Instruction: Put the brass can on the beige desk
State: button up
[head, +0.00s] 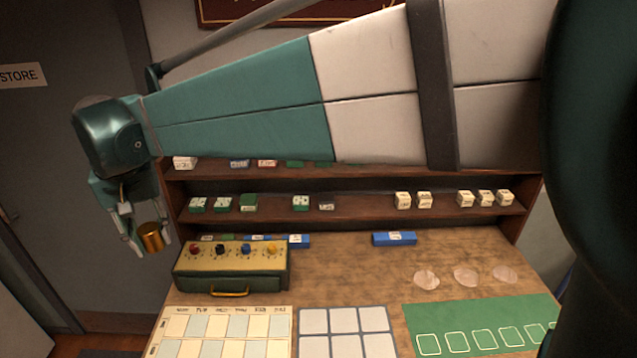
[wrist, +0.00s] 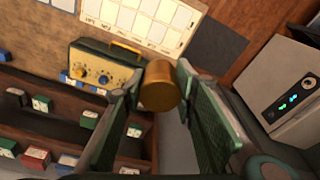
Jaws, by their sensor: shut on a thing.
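The brass can (head: 152,237) is a small shiny gold cylinder. My gripper (head: 138,238) is shut on it, in the air left of the shelf unit in the head view. In the wrist view the can (wrist: 160,88) sits between the two fingers of my gripper (wrist: 161,80). A tan-brown wooden desk (head: 355,275) fills the lower middle of the head view, to the right of the can. I cannot tell if this is the beige desk; no other clearly beige desk shows.
A green case with coloured knobs (head: 230,268) stands at the desk's left. A printed chart (head: 222,335), a grey grid (head: 343,330) and a green mat (head: 480,325) lie in front. Shelves with small boxes (head: 350,207) rise behind. A pale machine (wrist: 290,85) shows in the wrist view.

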send_over(194, 334)
notch_tip(194, 334, down, 28)
jog(key=shift+s+d+r, duration=0.15)
jog(key=shift+s+r, duration=0.05)
jog(key=shift+s, duration=0.05)
dwell(0.4)
jog(key=shift+f, duration=3.1)
jog(key=shift+f, duration=1.9)
jog(key=shift+f+b, duration=0.2)
jog(key=shift+b, duration=0.25)
jog(key=o, duration=1)
jog(key=shift+r, duration=0.1)
jog(key=shift+c, duration=0.2)
jog(key=shift+r, duration=0.1)
